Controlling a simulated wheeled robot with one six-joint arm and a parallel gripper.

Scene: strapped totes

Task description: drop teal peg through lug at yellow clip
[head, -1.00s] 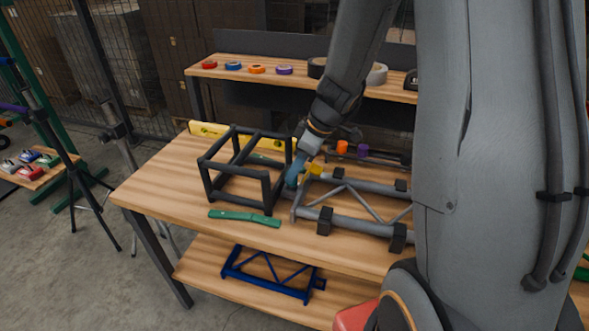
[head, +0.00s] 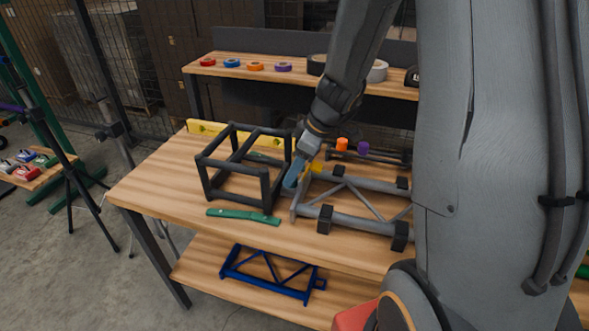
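A grey tube frame (head: 347,220) lies on the workbench, held by black blocks. A yellow clip (head: 315,167) is at its left end, partly covered by my gripper. My gripper (head: 293,175) points down at this left end, just left of the clip, between the frame and a black cage. Its tip looks blue-teal. I cannot tell whether that colour is the fingers or the teal peg, or whether the fingers are open or shut. I cannot make out the lug behind the gripper.
The black cage (head: 207,182) stands close on the left. A green strip (head: 243,216) lies in front, a yellow level (head: 207,129) behind. An orange piece (head: 342,144) and a purple piece (head: 363,148) stand at a dark rack behind. A blue frame (head: 270,272) lies on the lower shelf.

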